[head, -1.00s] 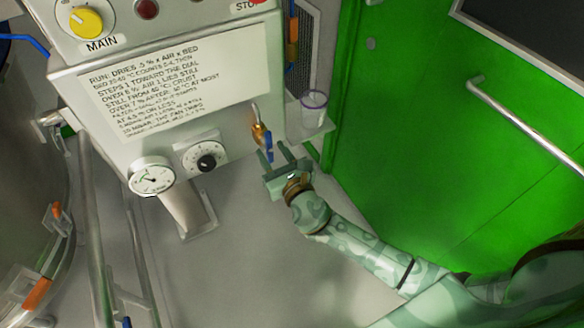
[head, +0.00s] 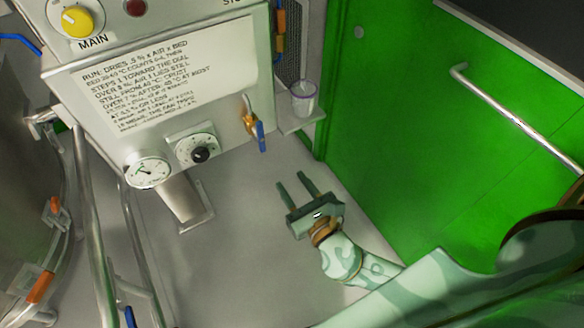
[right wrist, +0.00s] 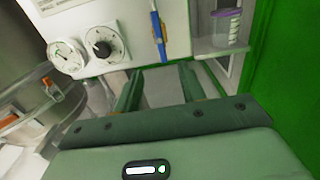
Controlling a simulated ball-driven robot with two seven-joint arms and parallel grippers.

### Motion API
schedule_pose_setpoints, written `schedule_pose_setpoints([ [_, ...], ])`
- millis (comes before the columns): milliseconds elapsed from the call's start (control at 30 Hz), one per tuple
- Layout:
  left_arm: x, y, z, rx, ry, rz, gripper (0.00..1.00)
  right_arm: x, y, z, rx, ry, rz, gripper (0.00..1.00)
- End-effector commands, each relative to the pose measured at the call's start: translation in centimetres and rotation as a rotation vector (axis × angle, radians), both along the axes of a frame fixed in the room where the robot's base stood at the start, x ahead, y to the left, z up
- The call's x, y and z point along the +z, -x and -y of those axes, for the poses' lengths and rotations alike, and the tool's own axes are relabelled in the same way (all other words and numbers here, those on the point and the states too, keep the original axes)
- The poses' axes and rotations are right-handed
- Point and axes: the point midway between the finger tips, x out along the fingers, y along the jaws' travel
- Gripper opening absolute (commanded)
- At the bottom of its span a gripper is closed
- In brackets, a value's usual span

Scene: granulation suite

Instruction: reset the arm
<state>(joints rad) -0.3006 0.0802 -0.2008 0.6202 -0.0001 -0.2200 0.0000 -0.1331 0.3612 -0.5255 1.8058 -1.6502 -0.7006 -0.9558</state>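My right gripper (head: 293,186) is in the head view, below and to the right of the control panel. Its two fingers are apart with nothing between them. In the right wrist view the right gripper (right wrist: 160,82) also shows its fingers spread and empty, pointing toward the panel. A blue-handled valve (head: 260,136) on the panel's lower right lies beyond the fingertips, clear of them. The valve's blue lever also shows in the right wrist view (right wrist: 159,38). My left gripper is in neither view.
The panel carries a round gauge (head: 149,172), a black dial (head: 199,154) and a yellow MAIN knob (head: 77,20). A clear cup (head: 304,97) stands on a small shelf (head: 305,121). A green door (head: 420,140) with a metal handle (head: 515,120) is at right. Grey floor lies below.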

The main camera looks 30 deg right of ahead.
Motion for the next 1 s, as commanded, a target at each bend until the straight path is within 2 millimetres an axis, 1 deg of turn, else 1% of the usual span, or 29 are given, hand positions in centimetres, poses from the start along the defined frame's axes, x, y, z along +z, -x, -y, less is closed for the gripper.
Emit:
schedule_pose_setpoints([
  [267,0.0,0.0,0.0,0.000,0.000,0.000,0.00,0.0,0.0,0.0,0.000,-0.012,0.000,0.40],
  [333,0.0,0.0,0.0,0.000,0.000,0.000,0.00,-0.3,0.0,-0.2,0.008,-0.088,-0.017,0.40],
  [367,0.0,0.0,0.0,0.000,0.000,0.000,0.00,-1.0,0.0,-0.2,0.009,-0.166,-0.052,0.40],
  [467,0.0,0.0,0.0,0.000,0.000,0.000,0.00,-6.9,1.0,1.2,-0.053,-0.439,-0.242,0.40],
  [500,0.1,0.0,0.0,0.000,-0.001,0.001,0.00,-9.8,1.8,2.0,-0.109,-0.566,-0.331,0.40],
  [567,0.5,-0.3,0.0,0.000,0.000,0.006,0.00,-14.4,3.9,3.6,-0.233,-0.777,-0.466,0.40],
  [600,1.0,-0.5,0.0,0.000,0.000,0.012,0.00,-17.2,5.8,4.7,-0.339,-0.927,-0.547,0.40],
  [667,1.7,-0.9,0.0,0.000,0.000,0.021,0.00,-21.1,9.3,6.2,-0.525,-1.154,-0.641,0.40],
  [700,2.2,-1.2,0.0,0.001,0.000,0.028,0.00,-23.3,12.0,7.1,-0.665,-1.301,-0.685,0.40],
  [767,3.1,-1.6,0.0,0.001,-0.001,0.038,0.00,-26.1,16.6,8.1,-0.898,-1.515,-0.714,0.40],
  [800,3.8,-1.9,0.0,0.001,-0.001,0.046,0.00,-27.5,20.0,8.7,-1.064,-1.649,-0.708,0.40],
  [867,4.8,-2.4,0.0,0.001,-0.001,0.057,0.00,-29.0,25.2,9.2,-1.313,-1.826,-0.662,0.40],
  [900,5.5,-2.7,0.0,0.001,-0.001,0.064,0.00,-29.6,28.5,9.3,-1.471,-1.922,-0.611,0.40],
  [967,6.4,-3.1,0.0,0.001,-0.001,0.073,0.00,-29.9,33.2,9.2,-1.680,-2.023,-0.519,0.40],
  [1000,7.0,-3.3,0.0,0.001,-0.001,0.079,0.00,-29.9,36.0,9.1,-1.794,-2.062,-0.460,0.40],
])
